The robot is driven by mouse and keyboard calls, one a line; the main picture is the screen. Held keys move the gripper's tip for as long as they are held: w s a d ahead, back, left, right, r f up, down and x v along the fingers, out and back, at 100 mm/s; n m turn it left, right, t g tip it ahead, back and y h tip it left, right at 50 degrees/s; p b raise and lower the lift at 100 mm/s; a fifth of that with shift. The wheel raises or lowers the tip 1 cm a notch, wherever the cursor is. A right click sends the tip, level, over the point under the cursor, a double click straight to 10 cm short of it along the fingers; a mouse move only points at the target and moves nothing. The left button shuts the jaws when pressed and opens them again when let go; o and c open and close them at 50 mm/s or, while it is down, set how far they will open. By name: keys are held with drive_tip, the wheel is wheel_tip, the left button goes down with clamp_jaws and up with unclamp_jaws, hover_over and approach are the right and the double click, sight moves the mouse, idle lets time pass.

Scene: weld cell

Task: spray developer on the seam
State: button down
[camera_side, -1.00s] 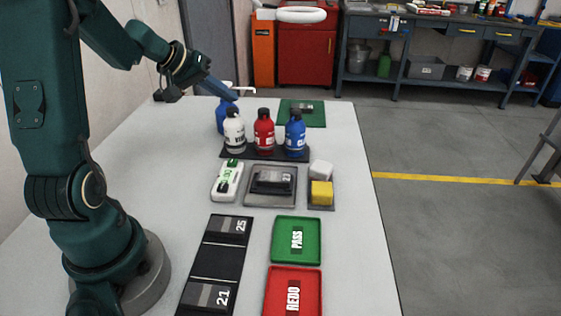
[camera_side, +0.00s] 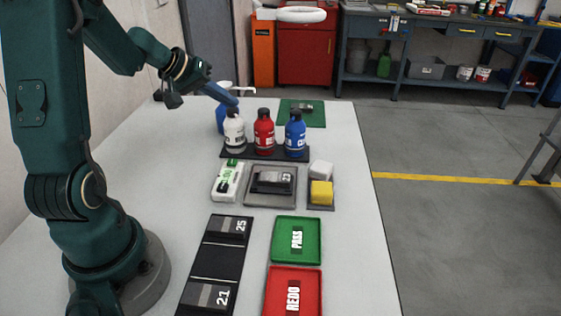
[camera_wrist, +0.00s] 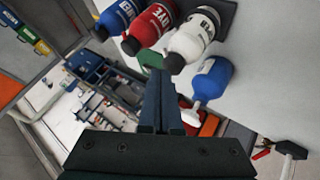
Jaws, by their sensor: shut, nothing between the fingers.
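A white bottle (camera_side: 234,133) with dark lettering stands at the left of a black rack (camera_side: 240,155), beside a red bottle (camera_side: 264,132) and a blue bottle (camera_side: 295,136). The white bottle (camera_wrist: 190,38) also shows in the wrist view, beyond my fingertips. A dark plate (camera_side: 272,183) lies in a grey tray (camera_side: 284,202) in front of the rack; its seam is too small to make out. My gripper (camera_side: 234,101) is shut and empty, above and behind the white bottle. In the wrist view my fingers (camera_wrist: 160,78) are together.
A blue squeeze bottle (camera_side: 221,119) stands behind the white one, close under my gripper. A timer (camera_side: 227,182), white and yellow blocks (camera_side: 321,193), green PASS (camera_side: 297,240) and red REDO (camera_side: 293,292) trays, and a black plate holder (camera_side: 215,264) occupy the front.

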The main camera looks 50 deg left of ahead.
sight(228, 111)
drive_tip(key=shift+f, duration=0.25)
idle(0.3)
drive_tip(key=shift+r, duration=0.95)
drive_tip(key=shift+r, duration=2.5)
